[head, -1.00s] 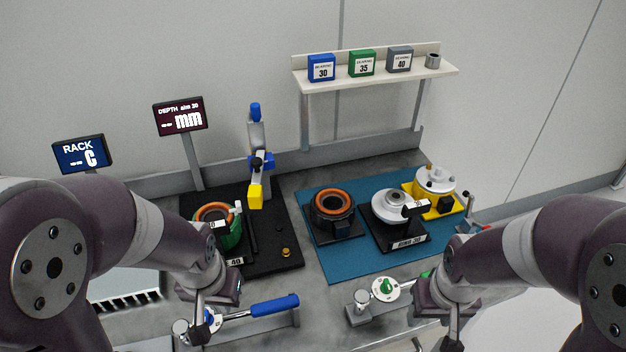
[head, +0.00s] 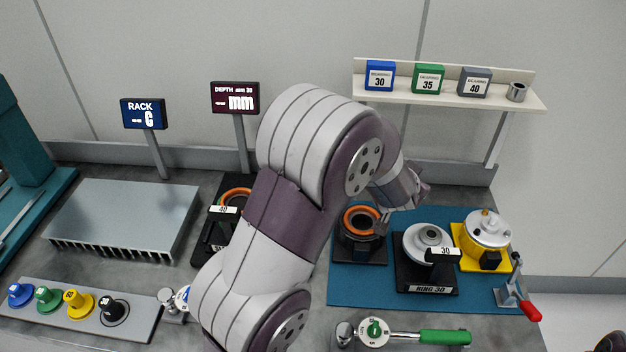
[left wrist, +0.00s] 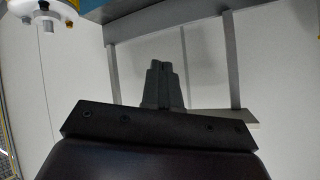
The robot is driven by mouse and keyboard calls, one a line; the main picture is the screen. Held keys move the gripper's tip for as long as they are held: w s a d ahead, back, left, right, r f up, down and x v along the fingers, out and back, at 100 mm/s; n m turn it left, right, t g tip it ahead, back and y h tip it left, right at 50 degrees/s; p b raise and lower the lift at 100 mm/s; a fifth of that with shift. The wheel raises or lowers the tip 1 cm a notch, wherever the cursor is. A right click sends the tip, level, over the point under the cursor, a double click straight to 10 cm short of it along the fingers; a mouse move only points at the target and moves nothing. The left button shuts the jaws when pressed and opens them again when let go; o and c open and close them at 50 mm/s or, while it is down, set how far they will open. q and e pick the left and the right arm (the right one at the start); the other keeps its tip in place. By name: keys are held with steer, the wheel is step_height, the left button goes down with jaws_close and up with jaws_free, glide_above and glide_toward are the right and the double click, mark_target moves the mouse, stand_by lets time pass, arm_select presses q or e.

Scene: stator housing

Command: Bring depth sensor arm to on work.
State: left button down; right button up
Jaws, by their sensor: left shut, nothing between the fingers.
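The depth sensor arm cannot be seen in the head view now; my left arm covers the place behind it. A black fixture (head: 208,246) with another orange-ringed part stands left of my arm, partly hidden. My right gripper is out of view.
A ring fixture (head: 427,240) and a yellow-based unit (head: 487,238) stand on the blue mat (head: 350,290). A shelf (head: 450,92) with bearing boxes is behind. A green-handled tool (head: 440,337) lies in front. A finned plate (head: 125,215) and colored knobs are left.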

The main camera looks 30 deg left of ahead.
arm_select(q)
steer(key=w+a+r+n+y+b, duration=0.1)
steer(key=w+a+n+y+b, duration=0.1)
steer(key=w+a+y, duration=0.7)
steer(key=s+d+f+n+g+y, duration=0.1)
steer(key=s+f+g+y, duration=0.25)
steer(key=s+g, duration=0.35)
steer(key=s+f+n+g+y, duration=0.15)
steer(key=s+g+y, duration=0.25)
steer(key=s+g, duration=0.4)
steer(key=p+x, duration=0.2)
steer(key=x, duration=1.1)
steer(key=shift+a+f, duration=0.35)
steer(key=shift+h, duration=0.25)
